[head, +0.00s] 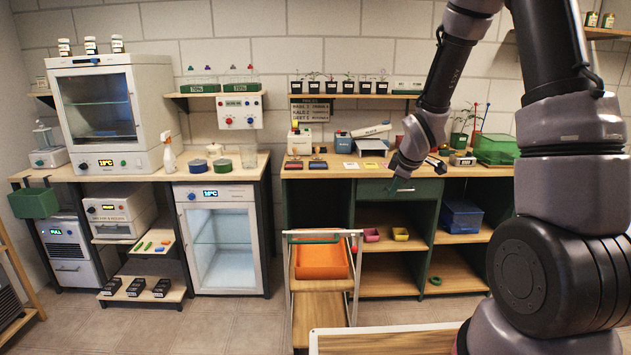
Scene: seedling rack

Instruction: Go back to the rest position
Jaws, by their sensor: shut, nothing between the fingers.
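My gripper (394,184) is in the head view, right of the middle, pointing down and to the left. It hangs in front of the right workbench (480,172), near the front edge of its top and the green drawer (420,190). Its fingers are shut with nothing seen between them. My arm comes down from the top right and hides part of the bench and wall behind it.
An orange bin (322,262) sits on a wheeled cart (320,305) before the bench. A wood-topped surface (385,342) is at the bottom. A glass-door cooler (220,240) stands left. A seedling shelf (350,95) hangs behind. Floor at lower left is clear.

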